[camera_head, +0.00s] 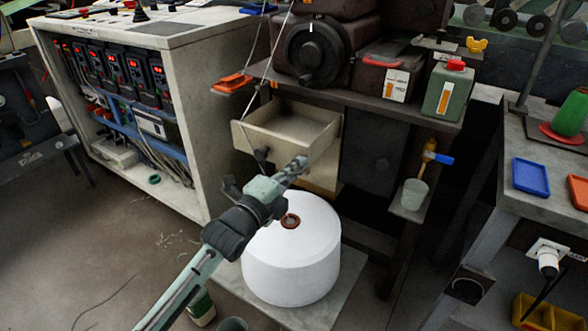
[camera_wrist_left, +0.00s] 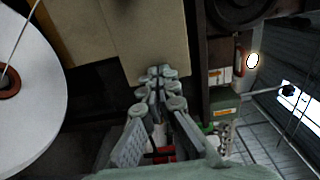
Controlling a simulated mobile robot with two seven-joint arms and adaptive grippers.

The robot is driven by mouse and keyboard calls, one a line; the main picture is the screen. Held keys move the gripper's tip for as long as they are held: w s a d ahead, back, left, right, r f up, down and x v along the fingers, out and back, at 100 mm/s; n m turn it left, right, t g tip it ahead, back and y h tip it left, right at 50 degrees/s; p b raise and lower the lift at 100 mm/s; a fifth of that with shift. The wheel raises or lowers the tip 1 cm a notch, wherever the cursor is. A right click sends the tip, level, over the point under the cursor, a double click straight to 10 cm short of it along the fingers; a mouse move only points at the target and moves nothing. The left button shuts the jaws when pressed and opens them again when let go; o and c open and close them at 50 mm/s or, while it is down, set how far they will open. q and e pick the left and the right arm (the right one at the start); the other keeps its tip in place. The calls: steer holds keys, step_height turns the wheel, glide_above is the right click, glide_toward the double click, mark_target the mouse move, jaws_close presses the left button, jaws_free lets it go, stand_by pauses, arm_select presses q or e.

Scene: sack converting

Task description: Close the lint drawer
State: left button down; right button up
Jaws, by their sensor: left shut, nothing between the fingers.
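The lint drawer (camera_head: 248,136) is a cream, open-topped box pulled out from under the dark bench in the head view. Its inside shows and looks empty, and a dark knob is on its front. My left gripper (camera_head: 299,163) is shut and empty, with its fingertips in front of the drawer's front face; I cannot tell whether they touch. In the left wrist view the shut fingertips (camera_wrist_left: 158,72) appear over the lower edge of a beige panel (camera_wrist_left: 150,35), likely the drawer front. My right gripper is not in view.
An electrical cabinet (camera_head: 190,110) is on the left. The bench (camera_head: 425,115) carries a dark machine and a green can (camera_head: 449,92). A grey cup (camera_head: 413,193) stands on a low shelf at right.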

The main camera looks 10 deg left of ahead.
arm_select(q)
steer(key=b, duration=0.1)
glide_toward(331, 130)
steer(key=w, duration=0.1)
steer(key=w+f, duration=0.1)
steer(key=shift+w+d+f, duration=0.1)
steer(key=shift+w+d, duration=0.2)
steer(key=b+x, duration=0.2)
steer(key=x, duration=0.6)
steer(key=shift+f+b, duration=0.1)
steer(key=shift+b, duration=0.25)
steer(key=shift+w, duration=0.2)
steer(key=shift+w+r, duration=0.1)
steer(key=shift+r, duration=0.15)
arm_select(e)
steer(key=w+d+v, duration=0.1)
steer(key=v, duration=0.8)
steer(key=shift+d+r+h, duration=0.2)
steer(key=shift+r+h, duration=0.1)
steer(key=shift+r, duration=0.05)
arm_select(q)
steer(key=shift+r, duration=0.1)
